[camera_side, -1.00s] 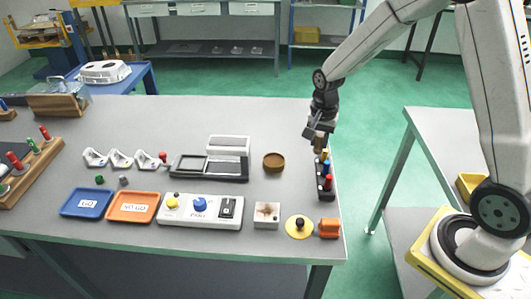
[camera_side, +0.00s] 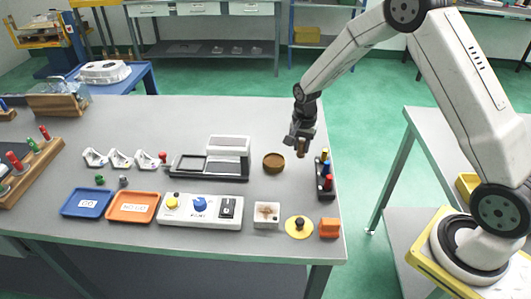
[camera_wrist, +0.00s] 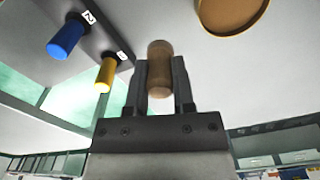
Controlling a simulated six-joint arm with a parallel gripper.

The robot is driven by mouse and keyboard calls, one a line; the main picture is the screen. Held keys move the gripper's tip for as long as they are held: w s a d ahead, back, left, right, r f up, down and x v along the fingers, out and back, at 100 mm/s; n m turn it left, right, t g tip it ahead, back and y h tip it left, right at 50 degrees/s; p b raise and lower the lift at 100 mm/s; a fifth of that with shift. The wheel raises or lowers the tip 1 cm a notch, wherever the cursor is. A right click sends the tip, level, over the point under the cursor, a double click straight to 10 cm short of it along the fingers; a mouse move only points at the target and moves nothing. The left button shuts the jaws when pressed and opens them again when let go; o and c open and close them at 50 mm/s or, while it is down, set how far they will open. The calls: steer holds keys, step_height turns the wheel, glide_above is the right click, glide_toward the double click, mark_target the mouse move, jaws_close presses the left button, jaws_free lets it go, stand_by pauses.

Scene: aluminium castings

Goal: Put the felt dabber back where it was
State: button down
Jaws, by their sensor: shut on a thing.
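My gripper (camera_side: 301,138) is shut on a brown, wood-coloured cylinder, which I take to be the felt dabber (camera_side: 301,150). It hangs above the table, between the round brown dish (camera_side: 273,162) and the black rack (camera_side: 325,188). In the wrist view the dabber (camera_wrist: 160,70) sits between both fingers of my gripper (camera_wrist: 159,84). No felt end can be made out. The rack holds yellow, blue and red handles in a row. The wrist view shows the rack (camera_wrist: 104,42) at left with the blue handle (camera_wrist: 66,37) and yellow handle (camera_wrist: 105,74), and the dish (camera_wrist: 232,12) at upper right.
A yellow disc (camera_side: 290,230) with a black knob, an orange block (camera_side: 329,228) and a white square block (camera_side: 266,215) stand near the front edge. A dark fixture (camera_side: 190,167) lies left of the dish. The table's right edge is close beside the rack.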

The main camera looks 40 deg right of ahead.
mark_target(300, 154)
steer(key=shift+w+f, duration=0.25)
steer(key=shift+f, duration=1.55)
steer(key=shift+f, duration=0.15)
steer(key=shift+c, duration=2.3)
jaws_free()
step_height(300, 154, up, 12)
steer(key=shift+r, duration=0.2)
